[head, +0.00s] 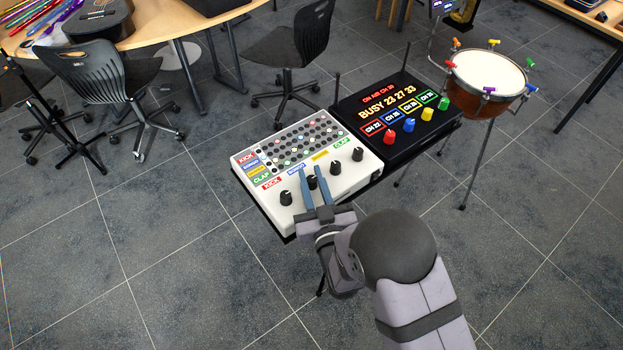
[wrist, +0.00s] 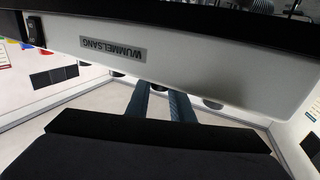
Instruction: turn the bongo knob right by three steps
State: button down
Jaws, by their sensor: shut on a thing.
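A white drum machine (head: 258,204) with a row of black knobs along its front stands on a dark stand. Coloured labels mark the knobs: red KICK, blue BONGO, a yellow one and green CLAP. The bongo knob (head: 312,182) is second from the left, beside the blue label (head: 296,169). My gripper (head: 312,173) has its blue fingers on either side of this knob, shut on it. In the wrist view the fingers (wrist: 160,102) pass behind the machine's edge, which reads WUMMELSANG upside down (wrist: 112,48). The knob's pointer is too small to read.
The kick knob (head: 285,198) and the third knob (head: 340,169) flank my gripper closely. A black box (head: 372,97) with lit text and coloured knobs stands behind right. A drum (head: 487,76) is farther right. Open floor lies to the left.

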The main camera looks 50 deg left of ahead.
dwell(0.3)
jog(key=c, duration=1.6)
grip_release()
jog(key=shift+o, duration=0.2)
jog(key=shift+d, duration=0.15)
jog(key=b+v, duration=0.2)
jog(key=v, duration=0.5)
